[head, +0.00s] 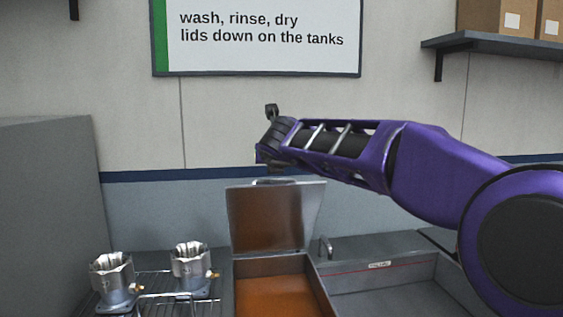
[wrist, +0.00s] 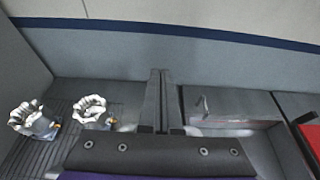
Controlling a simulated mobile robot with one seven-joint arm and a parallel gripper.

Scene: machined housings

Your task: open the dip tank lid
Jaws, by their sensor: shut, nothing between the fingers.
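The dip tank lid (head: 276,216) is a flat metal plate. It stands raised, close to upright, at the back of the tank (head: 272,297), whose orange-brown inside shows in front of it. My gripper (wrist: 160,74) is shut and empty, its two dark fingers together in the middle of the wrist view. In the head view my arm reaches in from the right, and its end is above the lid's top edge. The fingertips are not clear there, so I cannot tell whether they touch the lid.
Two metal housings (head: 112,280) (head: 191,265) stand on a wire rack (head: 150,300) left of the tank. A grey basin (head: 395,290) with a red line lies to the right, a small metal handle (head: 326,247) behind it. A shelf (head: 500,48) holds boxes at upper right.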

